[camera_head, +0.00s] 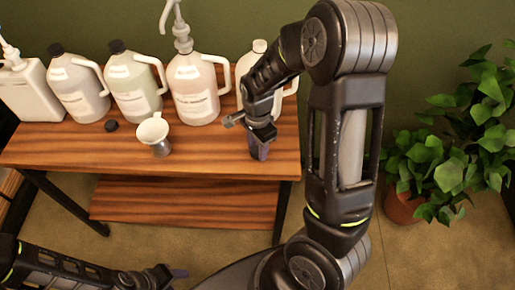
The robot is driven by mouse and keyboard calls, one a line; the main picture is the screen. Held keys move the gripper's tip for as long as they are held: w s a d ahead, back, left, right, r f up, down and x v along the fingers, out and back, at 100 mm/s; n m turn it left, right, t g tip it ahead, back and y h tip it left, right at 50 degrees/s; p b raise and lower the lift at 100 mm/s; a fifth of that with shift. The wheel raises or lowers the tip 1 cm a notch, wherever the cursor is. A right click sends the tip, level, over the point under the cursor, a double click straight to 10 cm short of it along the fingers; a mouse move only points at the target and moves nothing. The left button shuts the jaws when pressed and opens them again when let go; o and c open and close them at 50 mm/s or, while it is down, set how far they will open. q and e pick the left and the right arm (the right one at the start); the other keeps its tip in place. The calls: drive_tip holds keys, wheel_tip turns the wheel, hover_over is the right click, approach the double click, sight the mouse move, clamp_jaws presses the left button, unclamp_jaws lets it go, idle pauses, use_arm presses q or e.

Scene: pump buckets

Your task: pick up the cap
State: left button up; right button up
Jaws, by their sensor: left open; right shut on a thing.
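A small black cap (111,125) lies on the wooden table (60,145), in front of the two black-capped jugs. My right gripper (260,150) is low over the right part of the table, in front of the rightmost jug (289,86). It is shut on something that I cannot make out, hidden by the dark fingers. My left gripper (177,273) is open at the bottom of the picture, below and in front of the table, well apart from the black cap.
A metal cup with a white funnel-like top (153,131) stands right of the cap. Behind stand two black-capped jugs (80,92) (134,88), a pump jug (196,92) and a white container (30,92). A potted plant (405,203) is at right.

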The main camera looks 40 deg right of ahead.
sight(257, 150)
wheel_tip(257, 150, up, 10)
idle(0.4)
idle(0.6)
